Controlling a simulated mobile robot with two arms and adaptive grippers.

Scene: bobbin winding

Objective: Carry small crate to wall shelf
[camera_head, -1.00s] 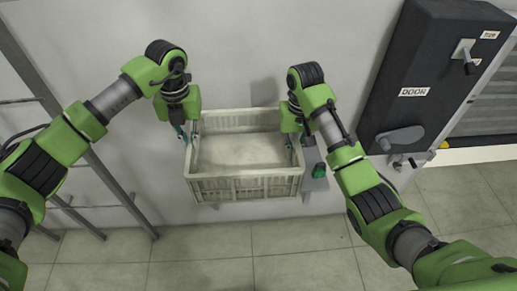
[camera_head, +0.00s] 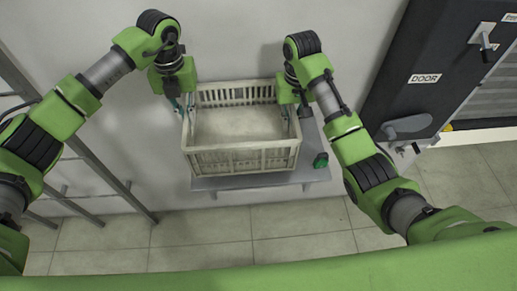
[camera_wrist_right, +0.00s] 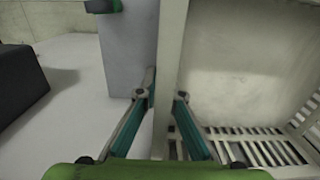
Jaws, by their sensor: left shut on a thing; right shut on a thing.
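The small crate (camera_head: 240,160), cream-coloured with slatted sides, looks empty in the head view. My left gripper (camera_head: 184,108) is shut on its left wall. My right gripper (camera_head: 293,106) is shut on its right wall; the right wrist view shows the two fingers (camera_wrist_right: 163,97) on either side of the crate wall (camera_wrist_right: 172,50). The grey wall shelf (camera_head: 309,150) shows in front of and to the right of the crate, which is level and over it. I cannot tell whether the crate touches the shelf.
A small dark and green object (camera_head: 321,161) is on the shelf's right end. A dark cabinet with a DOOR label (camera_head: 424,78) stands at right. A grey metal rack (camera_head: 92,180) is at left. The tiled floor (camera_head: 200,233) in front is clear.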

